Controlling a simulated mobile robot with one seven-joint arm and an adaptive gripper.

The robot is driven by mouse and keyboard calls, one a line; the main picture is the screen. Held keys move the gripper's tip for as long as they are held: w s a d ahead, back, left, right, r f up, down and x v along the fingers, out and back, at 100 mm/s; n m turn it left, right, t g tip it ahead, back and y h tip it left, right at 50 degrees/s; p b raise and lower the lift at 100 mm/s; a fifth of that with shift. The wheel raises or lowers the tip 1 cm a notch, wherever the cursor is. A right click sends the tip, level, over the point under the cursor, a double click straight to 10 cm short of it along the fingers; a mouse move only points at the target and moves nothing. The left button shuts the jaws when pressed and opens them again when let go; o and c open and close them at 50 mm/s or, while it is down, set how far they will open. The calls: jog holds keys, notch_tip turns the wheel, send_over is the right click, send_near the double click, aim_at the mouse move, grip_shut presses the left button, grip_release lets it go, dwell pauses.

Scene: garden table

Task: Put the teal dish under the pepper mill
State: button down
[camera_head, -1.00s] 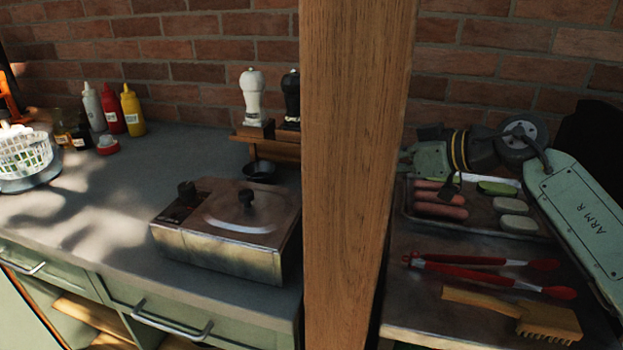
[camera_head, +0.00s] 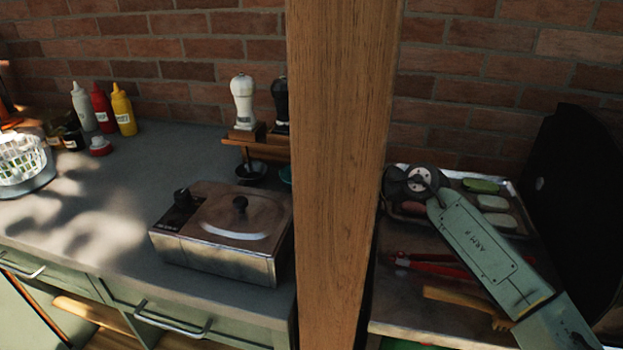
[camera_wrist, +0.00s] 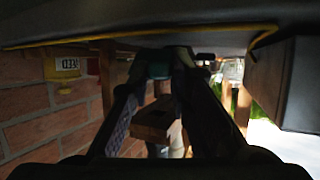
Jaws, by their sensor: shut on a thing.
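The black pepper mill (camera_head: 281,101) stands on a wooden stand (camera_head: 262,149) against the brick wall, partly hidden by the post. A white mill (camera_head: 242,101) stands to its left. A sliver of the teal dish (camera_head: 286,175) shows at the post's left edge, below the pepper mill and right of a dark dish (camera_head: 250,172). In the wrist view, my gripper (camera_wrist: 160,72) is shut on the teal dish (camera_wrist: 158,71), close to the wooden stand (camera_wrist: 155,120). The post hides my gripper in the head view. The dish's exact gap to the stand cannot be told.
A thick wooden post (camera_head: 340,180) stands in front of my arm. A metal burner box (camera_head: 225,232) sits before the stand. Sauce bottles (camera_head: 122,109) and a white basket (camera_head: 22,163) are at left. A tray (camera_head: 507,190), red tongs (camera_head: 430,264) and a brush (camera_head: 465,303) lie right.

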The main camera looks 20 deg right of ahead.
jog(key=w+a, duration=0.1)
jog(key=w+p, duration=0.1)
jog(key=shift+w+a+r, duration=0.2)
jog(key=shift+w+a, duration=0.1)
jog(key=shift+a, duration=0.1)
jog(key=shift+w+a+f+p, duration=0.1)
jog(key=shift+w+f+p, duration=0.2)
jog(key=shift+p, duration=0.1)
jog(key=shift+s+f, duration=0.15)
jog(key=shift+f, duration=0.35)
jog(key=shift+f, duration=0.2)
jog(key=c, duration=1.5)
grip_release()
